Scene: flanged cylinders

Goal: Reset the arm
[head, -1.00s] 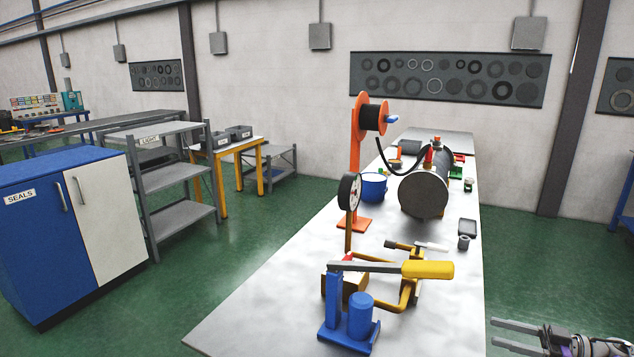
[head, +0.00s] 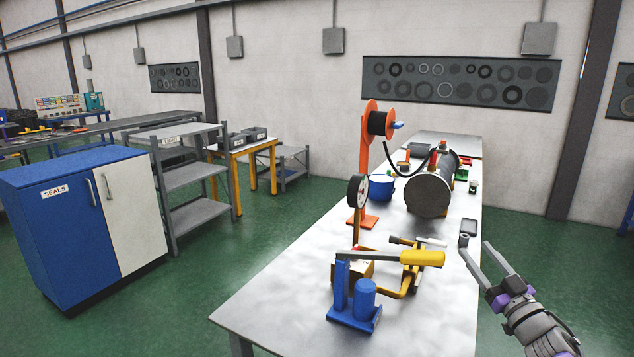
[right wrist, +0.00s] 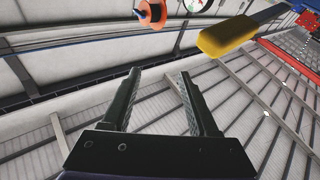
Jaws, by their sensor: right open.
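My right gripper (head: 476,258) is at the right edge of the long table (head: 262,318) in the head view. Its two fingers are apart with nothing between them. In the right wrist view the same gripper (right wrist: 157,92) points up toward the roof, also empty. Near it on the table is a blue hand pump (head: 352,305) with a yellow-ended lever (head: 422,258). The yellow lever end also shows in the right wrist view (right wrist: 228,38). My left gripper is in neither view.
A grey flanged cylinder (head: 428,194), an orange reel stand (head: 368,150), a dial gauge (head: 357,190) and a blue bucket (head: 381,188) stand on the table. Green floor (head: 560,270) is clear to the right.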

